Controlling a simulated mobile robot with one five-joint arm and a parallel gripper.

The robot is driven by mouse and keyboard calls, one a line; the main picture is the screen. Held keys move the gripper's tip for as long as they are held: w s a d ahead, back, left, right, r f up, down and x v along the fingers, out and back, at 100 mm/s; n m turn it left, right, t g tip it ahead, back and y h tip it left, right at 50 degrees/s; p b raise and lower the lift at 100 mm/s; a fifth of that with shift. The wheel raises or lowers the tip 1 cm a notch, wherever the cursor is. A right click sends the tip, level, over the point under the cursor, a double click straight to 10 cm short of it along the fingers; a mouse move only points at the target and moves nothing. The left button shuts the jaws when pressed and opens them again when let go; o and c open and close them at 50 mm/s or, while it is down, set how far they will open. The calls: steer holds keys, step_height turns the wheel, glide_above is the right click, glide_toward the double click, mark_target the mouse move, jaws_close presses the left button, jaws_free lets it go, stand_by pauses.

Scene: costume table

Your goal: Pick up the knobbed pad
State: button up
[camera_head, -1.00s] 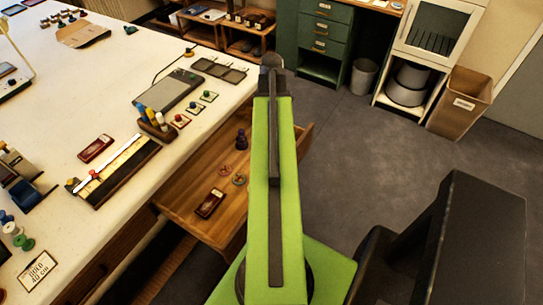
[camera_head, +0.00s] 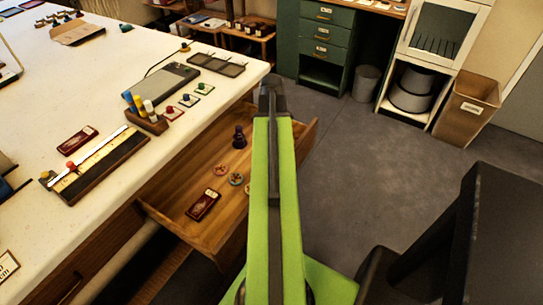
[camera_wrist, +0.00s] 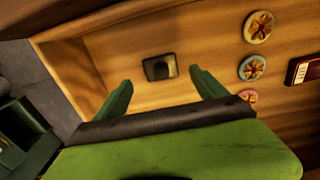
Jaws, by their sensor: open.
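The knobbed pad (camera_wrist: 159,68) is a small, dark, squarish block with a rounded dark knob and a paler side. It lies on the wooden floor of the open drawer in the wrist view. My gripper (camera_wrist: 163,90) is open and empty, its two green fingers spread to the left and right just below the pad in the picture. The fingers appear apart from the pad; their height above it is hard to tell. In the head view my green arm reaches over the drawer. It hides my gripper and seems to hide the pad.
The drawer (camera_head: 170,209) juts from the white table (camera_head: 105,105). It also holds several patterned discs (camera_wrist: 252,68), a dark red box (camera_head: 203,205) and a dark purple knob-topped piece (camera_head: 239,137). Drawer walls surround the pad area. Open floor (camera_head: 370,165) lies to the right.

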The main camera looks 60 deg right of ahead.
step_height(320, 180, down, 5)
steer(key=b, duration=0.4)
steer(key=shift+a+r, duration=0.1)
steer(key=shift+r, duration=0.2)
steer(key=c, duration=1.6)
step_height(320, 180, up, 10)
steer(key=p, duration=1)
steer(key=shift+r+p, duration=0.1)
steer(key=shift+p, duration=0.25)
